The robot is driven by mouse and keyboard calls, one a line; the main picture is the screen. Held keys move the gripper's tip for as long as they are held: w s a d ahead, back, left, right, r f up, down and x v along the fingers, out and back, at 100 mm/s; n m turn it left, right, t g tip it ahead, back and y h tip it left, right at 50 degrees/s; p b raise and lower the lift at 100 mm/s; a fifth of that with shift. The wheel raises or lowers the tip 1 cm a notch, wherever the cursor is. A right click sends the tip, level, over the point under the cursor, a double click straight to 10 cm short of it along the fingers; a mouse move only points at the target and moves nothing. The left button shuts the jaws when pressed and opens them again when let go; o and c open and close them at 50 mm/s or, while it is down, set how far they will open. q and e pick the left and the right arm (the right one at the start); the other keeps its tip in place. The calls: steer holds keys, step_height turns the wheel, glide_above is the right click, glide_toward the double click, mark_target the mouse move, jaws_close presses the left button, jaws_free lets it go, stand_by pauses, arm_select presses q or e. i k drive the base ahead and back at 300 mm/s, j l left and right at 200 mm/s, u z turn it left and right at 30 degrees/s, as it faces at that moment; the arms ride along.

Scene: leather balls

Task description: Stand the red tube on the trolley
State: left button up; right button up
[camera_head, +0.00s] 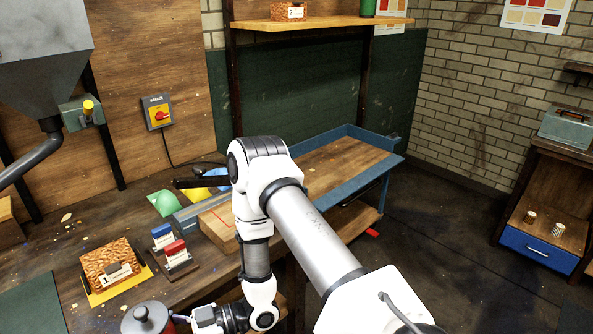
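The trolley (345,165) has a wooden top with a raised blue rim and stands behind my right arm, which hides its near left part. The visible part of its top is bare. My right gripper (190,319) is low at the bottom edge, pointing left beside a grey lidded pot (148,318). Its fingers are small and partly cut off, so I cannot tell whether they are open. A small reddish patch shows by its tips; I cannot tell whether it is the red tube. My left gripper is out of view.
The workbench (70,228) holds a patterned box (108,264), a rack with a blue and a red block (175,252), and a green piece (164,203). A cabinet (545,205) stands right; the floor between is clear.

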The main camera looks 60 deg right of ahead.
mark_target(335, 161)
steer(key=k+l, duration=0.1)
steer(key=l, duration=0.55)
steer(key=k+l, duration=0.1)
steer(key=l, duration=0.55)
steer(key=k+l, duration=0.1)
steer(key=l, duration=0.55)
steer(key=k+l, duration=0.15)
steer(key=l, duration=0.5)
steer(key=k+l, duration=0.1)
steer(key=l, duration=0.55)
steer(key=i+l, duration=0.1)
steer(key=l, duration=0.6)
steer(key=i+l, duration=0.1)
steer(key=l, duration=0.55)
steer(key=i+l, duration=0.45)
steer(key=l+z, duration=0.05)
steer(key=l, duration=0.05)
